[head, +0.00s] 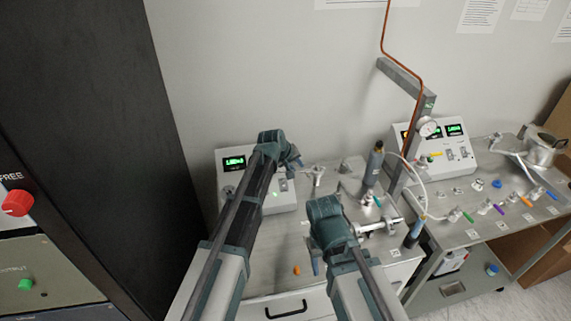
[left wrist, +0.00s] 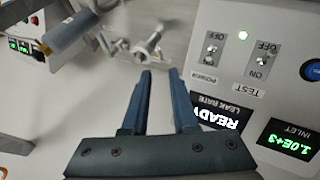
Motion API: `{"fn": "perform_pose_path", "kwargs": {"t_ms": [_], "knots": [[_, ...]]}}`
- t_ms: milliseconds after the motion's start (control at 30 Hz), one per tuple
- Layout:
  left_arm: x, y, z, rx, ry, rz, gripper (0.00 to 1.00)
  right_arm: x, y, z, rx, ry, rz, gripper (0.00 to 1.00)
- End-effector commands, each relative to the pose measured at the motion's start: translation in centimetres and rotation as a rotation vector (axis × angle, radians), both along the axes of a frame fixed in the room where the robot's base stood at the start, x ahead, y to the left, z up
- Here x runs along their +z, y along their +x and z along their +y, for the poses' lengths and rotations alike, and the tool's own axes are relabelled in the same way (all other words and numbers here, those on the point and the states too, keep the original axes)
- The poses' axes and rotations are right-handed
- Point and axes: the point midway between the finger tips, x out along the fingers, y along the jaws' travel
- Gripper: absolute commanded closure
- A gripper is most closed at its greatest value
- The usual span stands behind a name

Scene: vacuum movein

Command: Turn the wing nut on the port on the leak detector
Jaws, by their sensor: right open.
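The leak detector (head: 257,181) is a pale box with a green display at the back of the left bench. It also shows in the left wrist view (left wrist: 240,85), with READY and INLET displays and switches. A metal port with a wing nut (head: 317,172) stands just right of it. In the left wrist view the wing nut (left wrist: 147,48) is just beyond my fingertips, apart from them. My left gripper (head: 297,161) is open, with an empty gap between its fingers (left wrist: 160,72). My right gripper (head: 316,266) is lower, over the bench front, open and largely hidden by its arm.
A dark cylinder (head: 374,163) stands upright right of the port. A metal fitting (head: 378,227) lies near my right arm. An orange cap (head: 297,271) sits at the bench front. A second cart (head: 470,232) at right carries a gauge box (head: 455,151) and several coloured parts.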

Motion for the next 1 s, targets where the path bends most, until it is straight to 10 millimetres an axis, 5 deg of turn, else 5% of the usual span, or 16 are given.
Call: {"fn": "perform_pose_path", "kwargs": {"t_ms": [467,1000], "knots": [[-0.8,0.6,-0.7,0.004,-0.027,-0.004,0.73,-1.1,0.0,0.0,0.002,0.000,0.000,0.50],[-7.8,4.8,-3.2,0.003,-0.026,-0.004,0.73,-8.0,0.0,0.0,0.005,-0.001,0.000,0.50]]}}
